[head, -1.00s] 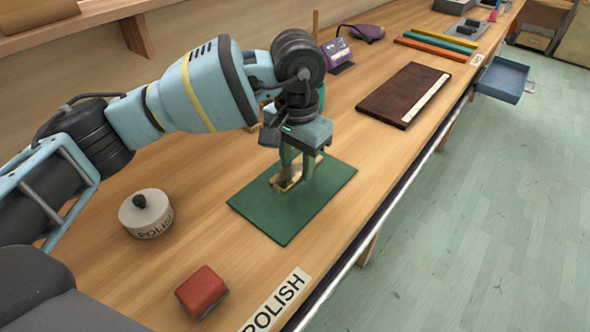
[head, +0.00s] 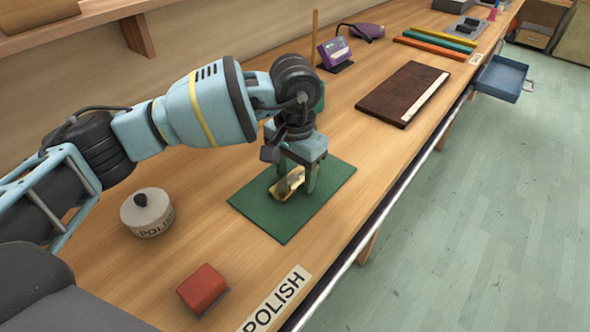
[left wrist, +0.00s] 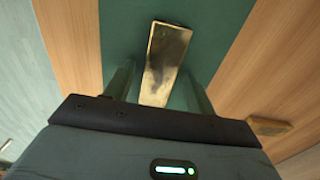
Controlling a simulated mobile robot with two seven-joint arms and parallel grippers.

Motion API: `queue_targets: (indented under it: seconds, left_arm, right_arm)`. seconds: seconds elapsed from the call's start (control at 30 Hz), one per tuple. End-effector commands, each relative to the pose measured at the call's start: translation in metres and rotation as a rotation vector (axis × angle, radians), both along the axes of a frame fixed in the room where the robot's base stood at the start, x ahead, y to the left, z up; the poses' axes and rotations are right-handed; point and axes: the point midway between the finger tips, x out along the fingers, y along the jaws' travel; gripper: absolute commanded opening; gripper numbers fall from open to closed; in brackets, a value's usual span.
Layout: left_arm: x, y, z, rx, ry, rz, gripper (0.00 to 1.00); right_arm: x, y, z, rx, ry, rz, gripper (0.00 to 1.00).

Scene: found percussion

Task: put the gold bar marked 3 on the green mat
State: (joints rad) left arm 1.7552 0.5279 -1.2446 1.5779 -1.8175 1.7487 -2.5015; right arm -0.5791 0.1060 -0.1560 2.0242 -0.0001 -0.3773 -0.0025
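A gold bar (head: 288,184) lies on the green mat (head: 285,222), near the mat's middle. It also shows in the left wrist view (left wrist: 164,58), with a dark smudge on its face. I cannot read a number on it. My left gripper (head: 298,182) points down over the mat at the bar. In the left wrist view its two fingers (left wrist: 158,88) stand apart on either side of the bar, with gaps to it, so it is open. A second gold piece (left wrist: 268,127) lies on the wood off the mat. My right gripper is not in view.
A round polish tin (head: 148,213), a red block (head: 203,290) and a POLISH label (head: 275,301) are on the near bench. A dark brown board (head: 398,95) lies beyond the mat. A purple device (head: 335,53) stands behind. A blue drawer (head: 502,80) is open at the bench's edge.

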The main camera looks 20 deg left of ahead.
Motion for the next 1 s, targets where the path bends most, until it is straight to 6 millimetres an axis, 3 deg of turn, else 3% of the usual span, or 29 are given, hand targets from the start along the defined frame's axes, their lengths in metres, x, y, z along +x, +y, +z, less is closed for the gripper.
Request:
queue_targets:
  seconds: [0.27, 0.43, 1.0]
  left_arm:
    - [0.000, 0.000, 0.000, 0.000, 0.000, 0.000, 0.58]
    - [0.001, 0.000, 0.011, -0.002, -0.002, 0.000, 0.58]
    - [0.001, 0.000, 0.110, -0.002, -0.002, 0.000, 0.58]
  right_arm:
    - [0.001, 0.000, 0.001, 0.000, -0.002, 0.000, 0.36]
    - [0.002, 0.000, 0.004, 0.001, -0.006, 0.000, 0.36]
    - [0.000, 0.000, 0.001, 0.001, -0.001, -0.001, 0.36]
